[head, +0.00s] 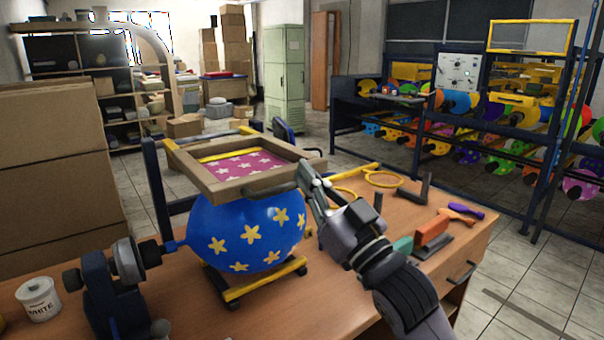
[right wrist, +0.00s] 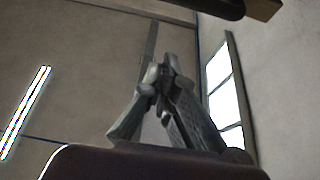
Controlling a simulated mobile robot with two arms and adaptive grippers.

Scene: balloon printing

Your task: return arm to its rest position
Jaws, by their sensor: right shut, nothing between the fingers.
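My right gripper (head: 306,178) is at the right side of a wooden screen frame (head: 235,187) in the head view, close to its front right corner. Whether it touches the frame I cannot tell. Its fingers are closed together and empty, as the right wrist view (right wrist: 165,75) also shows. The frame has a pink screen with white stars (head: 243,168) and rests over a blue balloon with yellow stars (head: 247,233). The balloon sits on a yellow and black stand (head: 258,283) on the wooden table (head: 330,310). My left gripper is not in view.
A dark blue and grey device (head: 105,290) faces the balloon's left side. A white tub (head: 38,299) is at the front left. A colourful rack machine (head: 460,110) stands behind.

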